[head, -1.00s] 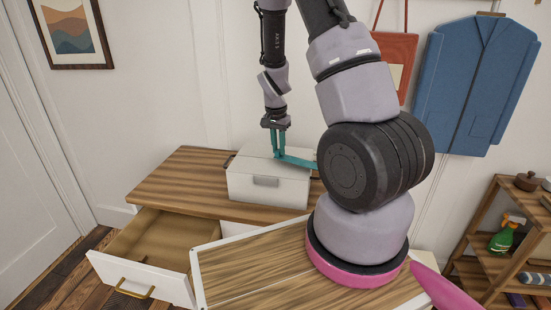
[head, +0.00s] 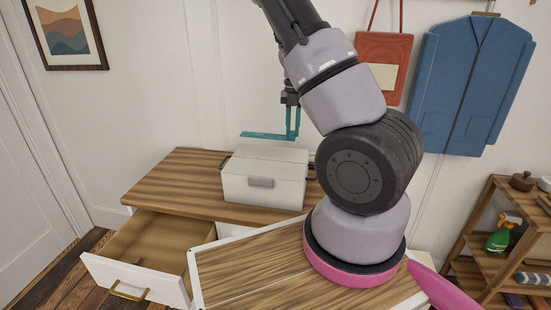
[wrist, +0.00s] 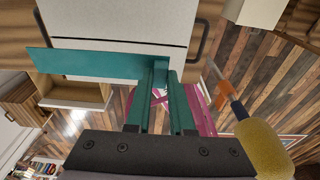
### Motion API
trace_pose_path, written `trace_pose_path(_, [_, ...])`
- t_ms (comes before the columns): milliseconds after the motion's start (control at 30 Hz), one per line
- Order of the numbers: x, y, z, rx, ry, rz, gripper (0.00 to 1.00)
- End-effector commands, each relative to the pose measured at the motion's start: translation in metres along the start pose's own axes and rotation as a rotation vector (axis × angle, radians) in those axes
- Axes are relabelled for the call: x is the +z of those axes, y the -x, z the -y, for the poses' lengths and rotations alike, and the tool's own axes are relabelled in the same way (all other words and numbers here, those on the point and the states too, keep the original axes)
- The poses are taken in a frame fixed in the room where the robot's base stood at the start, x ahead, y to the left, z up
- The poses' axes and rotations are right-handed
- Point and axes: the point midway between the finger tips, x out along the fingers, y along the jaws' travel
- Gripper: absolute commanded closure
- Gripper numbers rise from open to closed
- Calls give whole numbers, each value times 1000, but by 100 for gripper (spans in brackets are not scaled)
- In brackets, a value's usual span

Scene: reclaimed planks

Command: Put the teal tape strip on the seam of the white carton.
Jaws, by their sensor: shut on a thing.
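The white carton (head: 262,186) stands closed on the wooden dresser top, with a grey handle plate on its front. A dark line, its seam, runs across the white carton top (wrist: 120,22) in the wrist view. My gripper (head: 292,136) is above the carton's right part, its teal fingers pointing down. It is shut on one end of the teal tape strip (head: 262,135), which sticks out to the left, roughly level and clear of the carton. In the wrist view, my gripper (wrist: 160,75) holds the strip (wrist: 95,64) by its right end; the strip hides part of the view below the seam.
An open drawer (head: 135,281) juts out at the lower left. Bare dresser top (head: 175,185) lies left of the carton. A shelf (head: 480,235) with a green spray bottle (head: 503,236) stands at the right. A red bag (head: 383,65) and a blue jacket (head: 472,85) hang on the wall.

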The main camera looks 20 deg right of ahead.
Motion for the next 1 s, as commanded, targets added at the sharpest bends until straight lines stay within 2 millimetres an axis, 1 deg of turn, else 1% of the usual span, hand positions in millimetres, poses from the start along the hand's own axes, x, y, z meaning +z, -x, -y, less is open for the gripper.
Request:
trace_pose_path(100, [2,-24,2,-2,-8,-5,100])
trace_pose_path(200, [4,-41,2,-3,-5,-4,100])
trace_pose_path(467, [7,-63,1,-2,-2,-3,100])
trace_pose_path(633, [10,-87,1,-2,-2,-3,100])
trace_pose_path(700, [10,-90,1,-1,0,-1,100])
trace_pose_path(1000, [11,-92,1,-1,0,-1,100])
